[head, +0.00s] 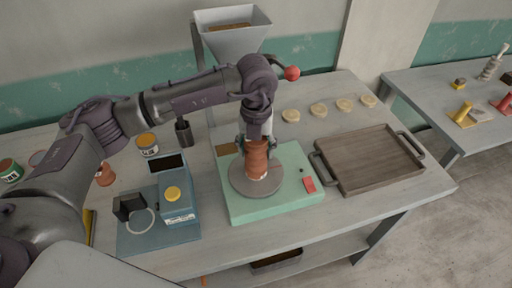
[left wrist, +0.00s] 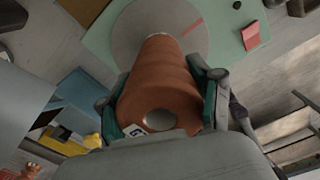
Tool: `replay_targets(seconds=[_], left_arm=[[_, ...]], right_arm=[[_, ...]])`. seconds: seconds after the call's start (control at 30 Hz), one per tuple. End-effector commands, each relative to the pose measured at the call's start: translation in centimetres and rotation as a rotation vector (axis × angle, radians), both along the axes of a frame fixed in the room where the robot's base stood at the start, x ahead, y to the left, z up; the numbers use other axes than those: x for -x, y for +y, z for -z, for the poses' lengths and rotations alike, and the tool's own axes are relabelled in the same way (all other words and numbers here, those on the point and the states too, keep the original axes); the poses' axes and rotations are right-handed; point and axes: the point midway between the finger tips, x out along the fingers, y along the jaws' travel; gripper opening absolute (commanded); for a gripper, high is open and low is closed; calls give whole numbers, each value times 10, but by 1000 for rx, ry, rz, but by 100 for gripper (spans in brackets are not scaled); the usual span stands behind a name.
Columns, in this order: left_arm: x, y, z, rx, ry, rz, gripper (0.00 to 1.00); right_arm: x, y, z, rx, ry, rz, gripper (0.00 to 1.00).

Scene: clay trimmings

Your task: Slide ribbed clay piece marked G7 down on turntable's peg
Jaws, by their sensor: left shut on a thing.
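The ribbed clay piece (head: 257,163) is a reddish-brown, hollow, upright cylinder. It stands over the middle of the turntable's round grey disc (head: 238,182). My left gripper (head: 257,143) is shut on its upper part from above. In the left wrist view the clay piece (left wrist: 160,85) sits between the two green-padded fingers of the gripper (left wrist: 163,100). A white tag with a partly visible G shows beside its round opening, which looks pale grey inside. The peg is not clearly seen, and I cannot tell whether the piece's bottom touches the disc (left wrist: 135,30).
The turntable has a mint-green base (head: 235,211) with a red switch (head: 309,185). A brown tray (head: 370,165) with handles lies to its right. A blue device (head: 177,200) stands to its left. Several pale discs (head: 318,108) and a grey hopper (head: 233,40) are behind.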

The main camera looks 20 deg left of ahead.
Motion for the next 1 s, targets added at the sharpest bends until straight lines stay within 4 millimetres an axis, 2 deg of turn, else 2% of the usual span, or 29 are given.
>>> replay_targets(seconds=[0.03,0.07,0.23,0.53,0.67,0.77,1.0], left_arm=[[0,0,1,2,-2,0,0],[0,0,1,2,-2,0,65],[0,0,1,1,-1,0,94],[1,0,2,-1,2,0,94],[0,0,-6,1,-1,0,94],[-1,0,-20,0,-2,0,94],[-1,-1,-73,1,-4,1,94]], right_arm=[[0,0,1,0,0,0,40],[0,0,1,0,0,0,40],[0,0,1,0,0,0,40],[0,-1,1,2,0,0,40],[-1,-2,1,3,-1,-1,40],[0,-2,1,2,0,-1,40],[0,-1,1,2,0,0,40]])
